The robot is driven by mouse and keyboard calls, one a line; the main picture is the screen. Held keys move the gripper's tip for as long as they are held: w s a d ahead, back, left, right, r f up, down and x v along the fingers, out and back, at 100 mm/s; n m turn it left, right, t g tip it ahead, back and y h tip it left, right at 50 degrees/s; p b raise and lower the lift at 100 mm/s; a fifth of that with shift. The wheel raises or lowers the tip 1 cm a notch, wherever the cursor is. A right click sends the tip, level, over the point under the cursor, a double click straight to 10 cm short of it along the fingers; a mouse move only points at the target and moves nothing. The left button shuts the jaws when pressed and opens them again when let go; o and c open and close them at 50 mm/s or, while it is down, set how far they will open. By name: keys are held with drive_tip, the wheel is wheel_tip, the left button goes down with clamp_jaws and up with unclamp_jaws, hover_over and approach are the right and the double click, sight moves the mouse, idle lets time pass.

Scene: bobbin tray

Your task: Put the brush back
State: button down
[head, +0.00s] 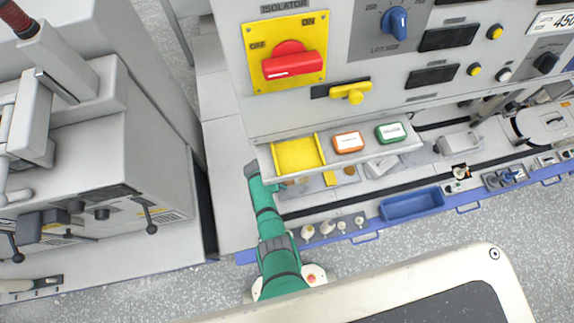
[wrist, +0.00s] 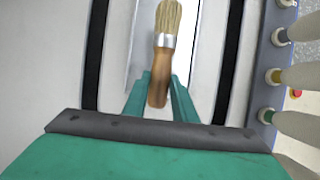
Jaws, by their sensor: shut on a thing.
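The brush (wrist: 160,75) has a wooden handle, a silver ferrule and pale bristles. In the wrist view my gripper (wrist: 160,88) is shut on its handle, with a green finger on each side. The bristles point away from my gripper, towards the top of the picture. A long pale metal strip or channel lies behind the brush; I cannot tell whether the brush touches it. In the head view my green arm reaches up to the left end of the machine's shelf, which hides most of the gripper and brush.
The shelf carries a yellow tray (head: 298,154), an orange box (head: 348,142) and a green box (head: 391,132). Below are a blue bin (head: 411,204) and a row of pegs with bobbins (head: 327,227).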

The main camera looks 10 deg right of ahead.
sight(285, 183)
drive_tip(key=shift+d, duration=0.35)
drive_tip(key=shift+d+f, duration=0.65)
drive_tip(key=shift+d, duration=0.3)
drive_tip(key=shift+w+f, duration=0.15)
drive_tip(key=shift+f, duration=0.5)
drive_tip(key=shift+a+f, duration=0.2)
drive_tip(key=shift+f, duration=0.05)
drive_tip(key=shift+s+d, duration=0.15)
drive_tip(key=shift+s, duration=0.05)
drive_tip(key=c, duration=1.5)
unclamp_jaws()
drive_tip(key=shift+s+d, duration=0.1)
drive_tip(key=shift+o, duration=0.2)
drive_tip(key=shift+f, duration=0.15)
